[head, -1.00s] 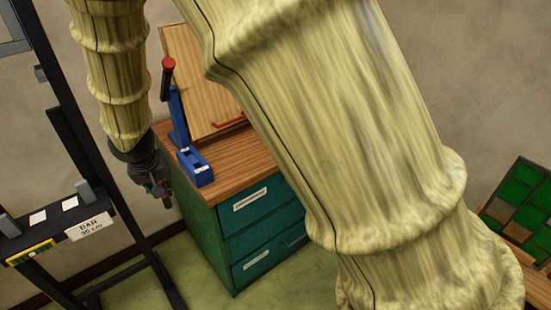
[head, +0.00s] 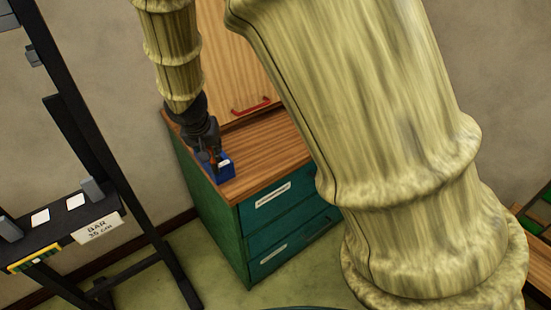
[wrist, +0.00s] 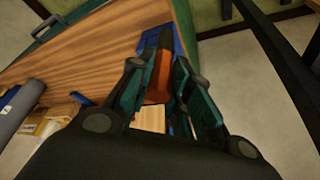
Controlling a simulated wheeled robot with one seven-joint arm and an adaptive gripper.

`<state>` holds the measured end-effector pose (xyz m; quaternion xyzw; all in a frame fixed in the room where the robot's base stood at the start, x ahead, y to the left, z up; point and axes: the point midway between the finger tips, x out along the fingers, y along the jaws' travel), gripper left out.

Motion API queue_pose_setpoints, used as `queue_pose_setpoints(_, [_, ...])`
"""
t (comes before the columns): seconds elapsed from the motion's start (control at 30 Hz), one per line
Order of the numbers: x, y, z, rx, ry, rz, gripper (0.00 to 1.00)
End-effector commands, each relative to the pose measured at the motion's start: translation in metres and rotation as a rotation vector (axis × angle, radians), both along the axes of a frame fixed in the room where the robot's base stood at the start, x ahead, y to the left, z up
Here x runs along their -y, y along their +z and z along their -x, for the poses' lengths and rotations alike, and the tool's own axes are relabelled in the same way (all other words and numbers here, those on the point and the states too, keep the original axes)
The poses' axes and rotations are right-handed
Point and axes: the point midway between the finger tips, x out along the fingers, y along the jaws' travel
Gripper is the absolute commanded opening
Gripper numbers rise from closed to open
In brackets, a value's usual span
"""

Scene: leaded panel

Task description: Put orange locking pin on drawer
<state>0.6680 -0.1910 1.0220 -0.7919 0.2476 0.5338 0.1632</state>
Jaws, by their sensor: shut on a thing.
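My gripper (head: 212,160) is at the near left corner of the cabinet top in the head view, in front of the blue tool stand (head: 222,170). In the wrist view its dark green fingers (wrist: 158,95) are shut on the orange locking pin (wrist: 159,78), whose dark end points away from my wrist. The blue stand shows behind the pin (wrist: 177,38); I cannot tell whether they touch. The teal cabinet has a labelled upper drawer (head: 285,202), which looks closed, with another drawer below it (head: 290,248). My arm covers their right side.
A wooden panel with a red handle (head: 252,106) stands on the wooden cabinet top (head: 262,150). A black rack with a "BAR 35 cm" label (head: 97,229) stands at left. A grey roll (wrist: 18,108) lies on the wood in the wrist view. Green floor is open between rack and cabinet.

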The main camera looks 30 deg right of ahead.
Motion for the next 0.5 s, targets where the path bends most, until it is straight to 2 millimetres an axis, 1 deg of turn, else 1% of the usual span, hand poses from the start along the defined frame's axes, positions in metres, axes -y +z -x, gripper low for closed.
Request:
queue_pose_setpoints(0.03, [0.027, -0.011, 0.01, -0.002, -0.065, 0.0, 0.0])
queue_pose_setpoints(0.1, [0.058, -0.018, 0.022, -0.001, -0.148, 0.001, 0.0])
queue_pose_setpoints(0.2, [0.094, -0.025, 0.039, 0.003, -0.253, 0.0, 0.0])
queue_pose_setpoints(0.3, [0.121, -0.03, 0.054, 0.005, -0.335, 0.001, 0.0])
queue_pose_setpoints(0.33, [0.127, -0.031, 0.058, 0.007, -0.354, 0.001, 0.0])
queue_pose_setpoints(0.4, [0.138, -0.032, 0.064, 0.009, -0.388, 0.001, 0.0])
queue_pose_setpoints(0.5, [0.147, -0.033, 0.068, 0.01, -0.414, 0.0, 0.0])
